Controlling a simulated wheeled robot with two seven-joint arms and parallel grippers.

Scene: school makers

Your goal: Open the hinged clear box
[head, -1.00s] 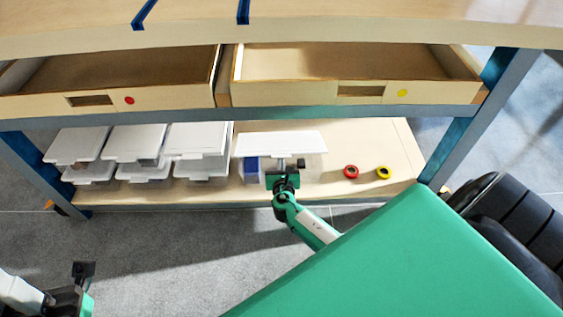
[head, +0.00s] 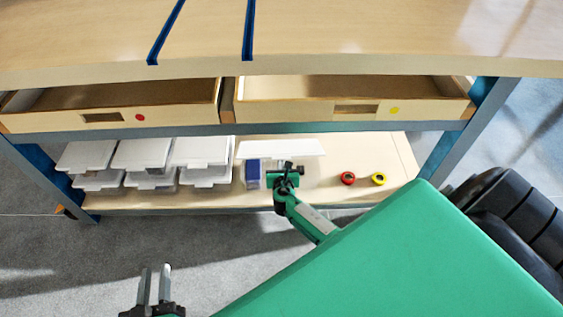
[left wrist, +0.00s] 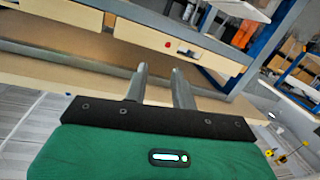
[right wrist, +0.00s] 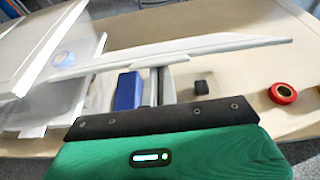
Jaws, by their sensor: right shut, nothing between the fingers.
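The clear box (head: 311,172) stands on the lower shelf, with a white lid (head: 280,148) over a see-through body. A blue block (head: 253,172) shows at its left side. My right gripper (head: 288,166) is at the box's front. In the right wrist view its shut, empty fingers (right wrist: 160,82) reach up to the lid's underside (right wrist: 230,44), overlapping its near edge; I cannot tell whether they touch. The lid looks slanted there, and its hinge is hidden. My left gripper (head: 154,285) is open and empty in front of the bench; its fingers (left wrist: 160,82) stand apart.
Stacked white-lidded boxes (head: 148,153) stand left of the box. A red ring (head: 348,178) and a yellow ring (head: 379,179) lie to its right. Two open drawers (head: 110,118) (head: 350,112) jut out above the shelf. A small black block (right wrist: 201,87) is near the fingers.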

